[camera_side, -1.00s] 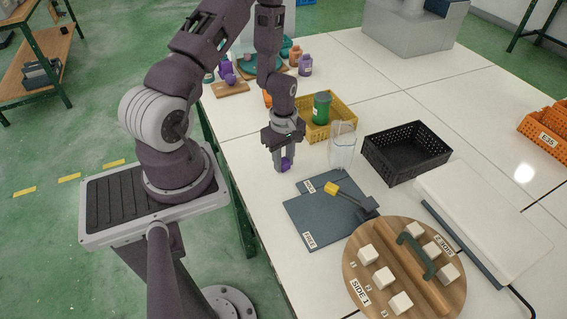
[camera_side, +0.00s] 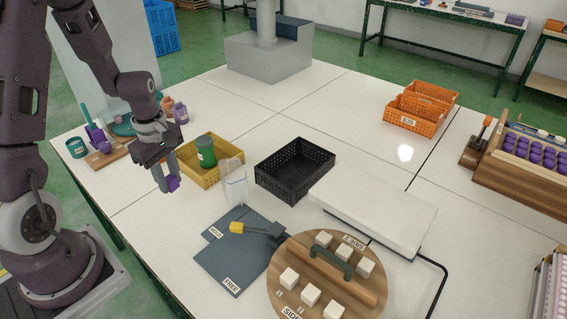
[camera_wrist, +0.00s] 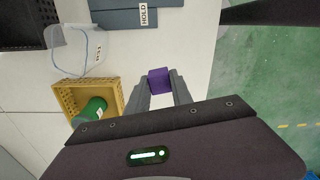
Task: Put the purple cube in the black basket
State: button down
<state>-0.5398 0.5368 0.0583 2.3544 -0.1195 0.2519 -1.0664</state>
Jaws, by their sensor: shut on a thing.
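The purple cube (camera_side: 173,184) is held between the fingers of my gripper (camera_side: 167,179). In the wrist view the purple cube (camera_wrist: 159,81) sits between the two finger ends, and my gripper (camera_wrist: 160,92) is shut on it. The fingers point down, just left of the yellow basket in the side view. How high the cube is above the white table is hard to tell. The black basket (camera_side: 322,157) stands upright to the right, beyond the clear jug, and looks empty. A corner of the black basket (camera_wrist: 48,12) shows at the wrist view's top left.
The yellow basket (camera_side: 184,171) with a green jar (camera_side: 206,151) and the clear jug (camera_side: 233,190) stand between my gripper and the black basket. A white slab (camera_side: 385,200) lies right.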

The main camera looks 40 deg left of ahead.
jog(key=shift+w+a+r, duration=0.1)
jog(key=shift+w+r, duration=0.15)
jog(key=shift+r, duration=0.3)
jog(key=shift+w+a+r, duration=0.1)
jog(key=shift+w+r, duration=0.15)
jog(key=shift+r, duration=0.25)
jog(key=w, duration=1.4)
jog(key=shift+w+a+f, duration=0.2)
jog(key=shift+a+f, duration=0.05)
jog(key=shift+f, duration=0.15)
jog(key=w+d, duration=0.4)
jog(key=w, duration=0.3)
jog(key=m, duration=0.2)
send_over(283, 179)
jog(key=s+d, duration=0.2)
jog(key=d, duration=0.1)
jog(key=f, duration=1.4)
jog(key=shift+s+a+f, duration=0.1)
jog(key=shift+s+a, duration=0.15)
jog(key=shift+a, duration=0.15)
jog(key=shift+f, duration=0.1)
jog(key=c, duration=1.4)
grip_release()
